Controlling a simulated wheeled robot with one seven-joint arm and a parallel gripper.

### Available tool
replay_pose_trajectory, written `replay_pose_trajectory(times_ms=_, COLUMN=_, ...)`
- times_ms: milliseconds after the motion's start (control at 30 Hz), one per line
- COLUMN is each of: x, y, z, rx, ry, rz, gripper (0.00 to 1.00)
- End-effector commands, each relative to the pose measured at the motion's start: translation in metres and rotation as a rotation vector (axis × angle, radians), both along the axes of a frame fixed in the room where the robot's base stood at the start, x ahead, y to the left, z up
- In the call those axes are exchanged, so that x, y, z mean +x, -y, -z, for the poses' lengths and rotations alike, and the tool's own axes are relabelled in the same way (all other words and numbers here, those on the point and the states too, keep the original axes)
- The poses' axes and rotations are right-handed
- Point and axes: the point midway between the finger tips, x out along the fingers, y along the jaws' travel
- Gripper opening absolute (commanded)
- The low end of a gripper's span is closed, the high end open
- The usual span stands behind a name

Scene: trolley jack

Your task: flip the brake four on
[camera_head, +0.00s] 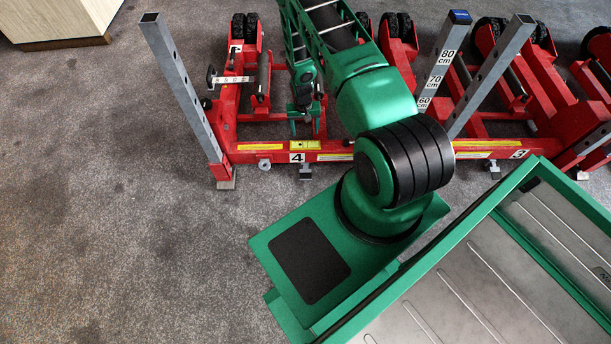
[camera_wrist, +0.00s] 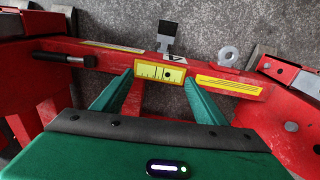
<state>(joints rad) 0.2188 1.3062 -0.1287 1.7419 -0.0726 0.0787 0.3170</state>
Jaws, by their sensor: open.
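The red jack frame marked 4 (camera_head: 297,157) lies at the left of the row; its 4 label shows upside down in the wrist view (camera_wrist: 174,58). A small grey pedal-like tab (camera_head: 306,172) sticks out from its front bar below the 4; in the wrist view it has a dark square pad (camera_wrist: 168,28). No part is marked as a brake. My gripper (camera_head: 305,128) is above the frame, just behind the front bar. In the wrist view my gripper (camera_wrist: 158,80) is open, its green fingers astride a red bar and a yellow scale plate (camera_wrist: 160,73). Contact cannot be told.
A metal ring (camera_head: 264,164) sits left of the tab on the front bar. A grey upright post (camera_head: 182,88) rises at the left, another with height marks (camera_head: 443,60) at the right. Frame 3 (camera_head: 518,154) adjoins at the right. The carpet in front is clear.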

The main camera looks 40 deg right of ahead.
Motion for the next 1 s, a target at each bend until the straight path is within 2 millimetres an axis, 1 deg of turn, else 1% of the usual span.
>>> replay_pose_trajectory(times_ms=33, x=-0.01, y=-0.005, z=0.029, rx=0.009, ry=-0.006, rz=0.003, gripper=0.66)
replay_pose_trajectory(times_ms=100, x=-0.02, y=-0.012, z=0.06, rx=0.019, ry=-0.003, rz=0.007, gripper=0.66)
replay_pose_trajectory(times_ms=200, x=-0.036, y=-0.022, z=0.099, rx=0.033, ry=0.001, rz=0.017, gripper=0.66)
replay_pose_trajectory(times_ms=300, x=-0.048, y=-0.029, z=0.127, rx=0.043, ry=0.005, rz=0.024, gripper=0.66)
replay_pose_trajectory(times_ms=400, x=-0.057, y=-0.034, z=0.145, rx=0.05, ry=0.008, rz=0.028, gripper=0.66)
replay_pose_trajectory(times_ms=533, x=-0.062, y=-0.038, z=0.157, rx=0.054, ry=0.01, rz=0.032, gripper=0.66)
replay_pose_trajectory(times_ms=667, x=-0.062, y=-0.038, z=0.167, rx=0.055, ry=0.01, rz=0.033, gripper=0.66)
replay_pose_trajectory(times_ms=767, x=-0.063, y=-0.038, z=0.181, rx=0.055, ry=0.01, rz=0.033, gripper=0.66)
replay_pose_trajectory(times_ms=1000, x=-0.063, y=-0.038, z=0.22, rx=0.055, ry=0.01, rz=0.031, gripper=0.66)
